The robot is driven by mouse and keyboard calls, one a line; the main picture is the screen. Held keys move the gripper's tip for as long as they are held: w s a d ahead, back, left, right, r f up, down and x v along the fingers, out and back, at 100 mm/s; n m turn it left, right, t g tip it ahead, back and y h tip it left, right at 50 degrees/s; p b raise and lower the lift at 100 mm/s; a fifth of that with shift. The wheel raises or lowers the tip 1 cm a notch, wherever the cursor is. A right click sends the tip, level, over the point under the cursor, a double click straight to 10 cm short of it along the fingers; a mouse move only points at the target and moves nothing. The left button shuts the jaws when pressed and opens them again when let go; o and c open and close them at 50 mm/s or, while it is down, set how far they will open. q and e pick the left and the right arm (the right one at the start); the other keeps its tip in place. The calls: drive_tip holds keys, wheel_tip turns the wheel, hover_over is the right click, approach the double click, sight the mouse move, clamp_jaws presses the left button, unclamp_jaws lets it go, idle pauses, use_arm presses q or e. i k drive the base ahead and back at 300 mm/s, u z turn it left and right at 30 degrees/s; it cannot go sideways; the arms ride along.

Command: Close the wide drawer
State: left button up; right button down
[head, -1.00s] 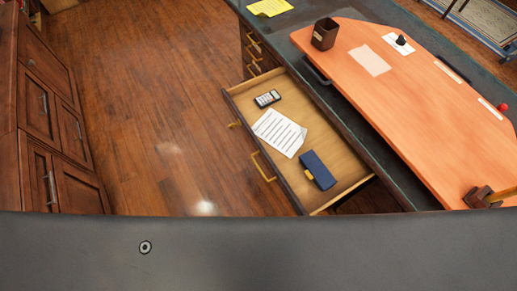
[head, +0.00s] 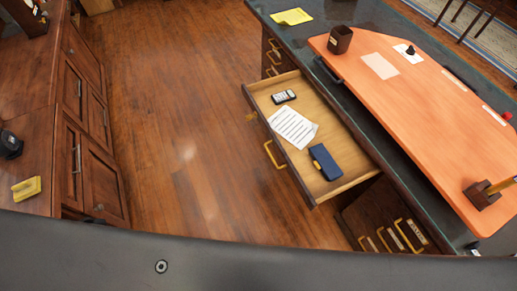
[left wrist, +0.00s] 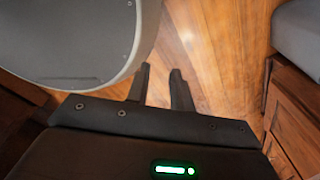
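The wide drawer (head: 349,176) is pulled out from under the desk (head: 372,137) in the head view. It has brass handles (head: 274,154) on its front. Inside it lie a phone (head: 284,97), a printed sheet (head: 292,127) and a dark blue case (head: 325,161). My left gripper (left wrist: 161,75) shows in the left wrist view with its two fingers apart and nothing between them, above bare wood floor. The drawer cannot be made out in that view. My right gripper is in neither view.
A wood cabinet (head: 88,130) stands along the left side, with a yellow object (head: 26,188) on its top. Smaller drawers (head: 392,238) with brass handles are at the desk's near end. Open floor (head: 185,140) lies between cabinet and desk.

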sight(357, 166)
drive_tip(key=u, duration=1.25)
drive_tip(key=i, duration=4)
drive_tip(key=z, duration=4.6)
drive_tip(key=i, duration=0.5)
